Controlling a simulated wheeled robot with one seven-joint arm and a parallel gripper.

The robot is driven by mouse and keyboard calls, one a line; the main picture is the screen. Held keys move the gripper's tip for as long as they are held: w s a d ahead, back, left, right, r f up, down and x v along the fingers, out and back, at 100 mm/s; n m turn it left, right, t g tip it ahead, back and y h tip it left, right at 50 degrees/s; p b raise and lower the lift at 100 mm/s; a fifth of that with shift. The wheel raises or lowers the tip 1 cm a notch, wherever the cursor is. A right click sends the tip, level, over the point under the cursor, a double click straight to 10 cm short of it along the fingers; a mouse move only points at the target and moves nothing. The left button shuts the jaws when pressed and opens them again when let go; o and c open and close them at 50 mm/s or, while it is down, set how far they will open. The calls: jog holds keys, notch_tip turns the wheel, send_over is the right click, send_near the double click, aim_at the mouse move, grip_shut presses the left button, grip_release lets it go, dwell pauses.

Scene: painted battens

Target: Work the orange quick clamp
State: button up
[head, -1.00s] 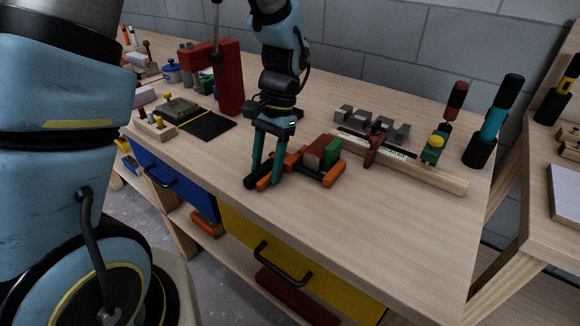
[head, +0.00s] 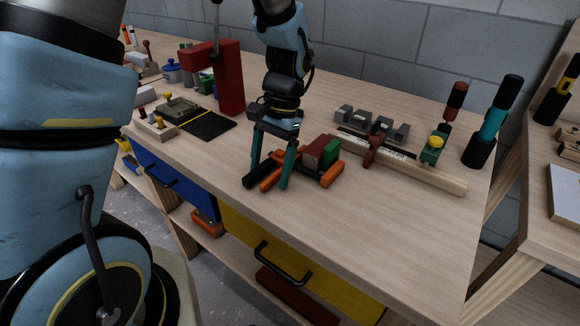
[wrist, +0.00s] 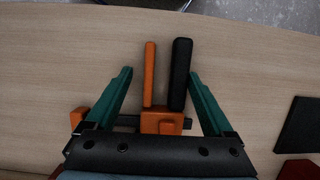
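The orange quick clamp (head: 270,179) lies near the bench's front edge, with an orange handle (wrist: 150,75) and a black handle (wrist: 181,73) pointing toward that edge. The handles stand a little apart. A dark red block (head: 318,150) and a green block (head: 332,152) sit at the clamp's jaw end. My gripper (head: 269,178) is open, pointing down over the handles. My gripper hides much of the clamp's bar and jaws in the wrist view.
A red press (head: 230,80) and black mat (head: 208,124) stand left. A yellow-topped green piece (head: 433,149) sits by the batten. The front right bench is clear.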

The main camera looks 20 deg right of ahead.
jog(key=shift+w+a+r+p, duration=0.1)
jog(key=shift+w+p, duration=0.1)
jog(key=shift+p, duration=0.15)
dwell(0.5)
jog(key=s+p+v, duration=0.1)
jog(key=p+v, duration=0.5)
jog(key=shift+w+r, duration=0.45)
jog(key=shift+w, duration=0.1)
jog(key=w+a+r+n+t+h, duration=0.1)
jog(key=a+r+n, duration=0.1)
jog(key=a, duration=0.6)
jog(key=w+a+r+n+t+h, duration=0.1)
jog(key=w+a+r+n, duration=0.1)
jog(key=a+n, duration=0.3)
jog(key=w+a+r+n+t+h, duration=0.1)
jog(key=a+n, duration=0.3)
jog(key=a, duration=0.7)
jog(key=shift+w+a+r, duration=0.2)
jog(key=shift+a+r, duration=0.15)
jog(key=shift+r, duration=0.55)
